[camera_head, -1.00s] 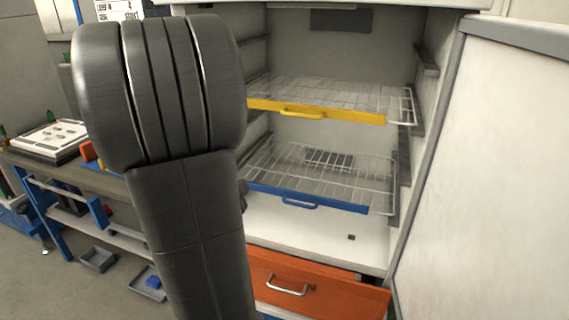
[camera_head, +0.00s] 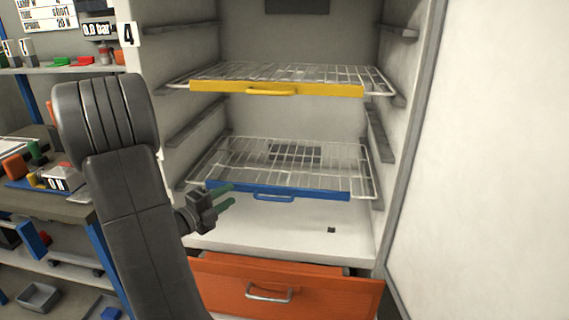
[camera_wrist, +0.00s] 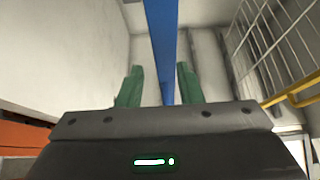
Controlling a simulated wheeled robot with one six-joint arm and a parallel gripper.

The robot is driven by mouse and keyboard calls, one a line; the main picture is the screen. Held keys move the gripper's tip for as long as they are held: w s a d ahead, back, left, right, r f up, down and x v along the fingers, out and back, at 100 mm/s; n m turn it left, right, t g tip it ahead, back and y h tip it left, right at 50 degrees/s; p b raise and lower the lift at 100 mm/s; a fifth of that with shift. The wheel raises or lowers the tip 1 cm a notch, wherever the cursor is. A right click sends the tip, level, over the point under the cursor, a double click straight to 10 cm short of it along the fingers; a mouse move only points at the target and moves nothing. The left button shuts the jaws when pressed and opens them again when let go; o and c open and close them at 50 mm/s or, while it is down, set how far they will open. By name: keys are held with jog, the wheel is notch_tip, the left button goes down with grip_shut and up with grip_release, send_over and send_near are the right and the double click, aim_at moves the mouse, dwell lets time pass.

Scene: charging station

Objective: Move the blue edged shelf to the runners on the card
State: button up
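The blue edged shelf (camera_head: 330,194) is a wire rack with a blue front bar and a blue handle (camera_head: 274,197). It sits low in the open cabinet. My gripper (camera_head: 228,195) has green fingers, spread apart, near the left part of the blue bar, left of the handle. In the wrist view the blue bar (camera_wrist: 162,40) runs between the fingers (camera_wrist: 158,88), with a gap on both sides. Empty runners show on the left wall (camera_head: 197,125) and right wall (camera_head: 379,135), between the two shelves. Upper runners show at left (camera_head: 180,29) and right (camera_head: 398,31). A card (camera_head: 48,16) hangs at top left; its text is only partly legible.
The yellow edged shelf (camera_head: 330,89) sits above the blue one. An orange drawer (camera_head: 330,295) is below, slightly open. The open cabinet door (camera_head: 480,150) bounds the right side. A cluttered workbench (camera_head: 75,210) stands at left.

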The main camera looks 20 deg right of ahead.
aim_at(242, 188)
jog(key=x, duration=0.6)
jog(key=shift+s+d+r, duration=0.1)
jog(key=shift+d+r, duration=0.05)
jog(key=shift+d, duration=0.35)
jog(key=shift+w+d, duration=0.3)
jog(key=shift+d, duration=0.15)
grip_shut()
